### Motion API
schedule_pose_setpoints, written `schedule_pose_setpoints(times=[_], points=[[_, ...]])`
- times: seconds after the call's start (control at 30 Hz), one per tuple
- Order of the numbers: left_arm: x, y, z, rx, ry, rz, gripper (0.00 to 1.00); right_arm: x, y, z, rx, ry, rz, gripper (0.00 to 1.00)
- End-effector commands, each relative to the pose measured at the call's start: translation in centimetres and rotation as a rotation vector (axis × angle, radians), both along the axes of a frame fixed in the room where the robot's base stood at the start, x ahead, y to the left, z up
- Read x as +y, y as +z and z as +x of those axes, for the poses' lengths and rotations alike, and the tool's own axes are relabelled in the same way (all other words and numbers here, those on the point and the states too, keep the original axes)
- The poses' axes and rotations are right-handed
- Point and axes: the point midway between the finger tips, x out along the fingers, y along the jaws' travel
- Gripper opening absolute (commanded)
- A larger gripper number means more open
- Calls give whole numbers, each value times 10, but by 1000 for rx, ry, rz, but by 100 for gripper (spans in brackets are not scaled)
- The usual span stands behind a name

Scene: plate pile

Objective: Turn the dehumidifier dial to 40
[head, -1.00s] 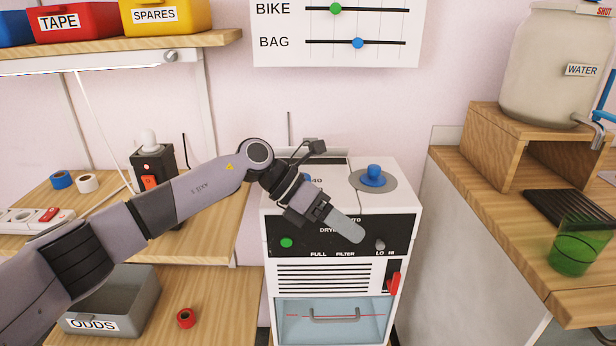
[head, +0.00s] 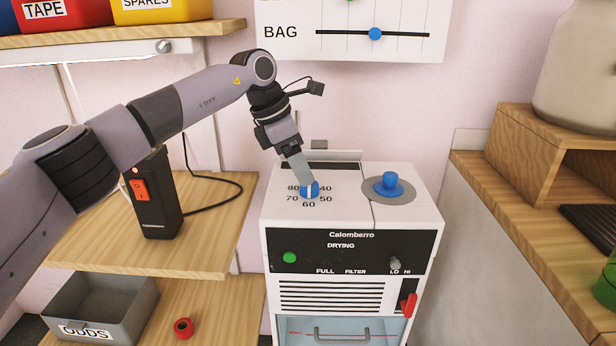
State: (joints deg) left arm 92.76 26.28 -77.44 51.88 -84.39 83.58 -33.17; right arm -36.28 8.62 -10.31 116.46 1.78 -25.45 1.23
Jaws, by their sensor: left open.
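The dehumidifier (head: 345,238) is a white box with a black front panel. Its small blue dial (head: 309,190) sits on the left of the top, ringed by the numbers 80, 70, 60, 50 and 40. A white mark on the dial appears to point down toward 60. My left gripper (head: 305,181) comes from above with its fingertips at the dial, hiding part of its far side. It is open; I cannot tell whether the fingers touch the dial. My right gripper is not in view.
A larger blue knob (head: 389,185) on a grey disc stands right of the dial. A raised flap (head: 336,156) is at the top's back edge. A black power unit (head: 153,195) stands on the left shelf. A wooden stand (head: 545,155) is at the right.

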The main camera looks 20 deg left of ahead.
Motion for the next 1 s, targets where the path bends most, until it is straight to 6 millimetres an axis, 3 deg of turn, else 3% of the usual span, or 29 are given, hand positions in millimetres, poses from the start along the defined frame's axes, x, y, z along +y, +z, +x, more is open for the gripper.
schedule_pose_setpoints(times=[0.23, 0.57, 0.6, 0.77, 1.0], points=[[-11, -30, 6, 1, 1, -1, 66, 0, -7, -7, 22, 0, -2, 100], [-13, -36, 8, 0, 0, -2, 66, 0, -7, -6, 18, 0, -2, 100], [-13, -36, 8, 0, 0, -2, 62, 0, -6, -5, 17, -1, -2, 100], [-13, -36, 7, 0, 0, -2, 10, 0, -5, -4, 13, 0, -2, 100], [-13, -36, 7, 0, 9, -2, 10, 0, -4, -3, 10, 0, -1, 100]])
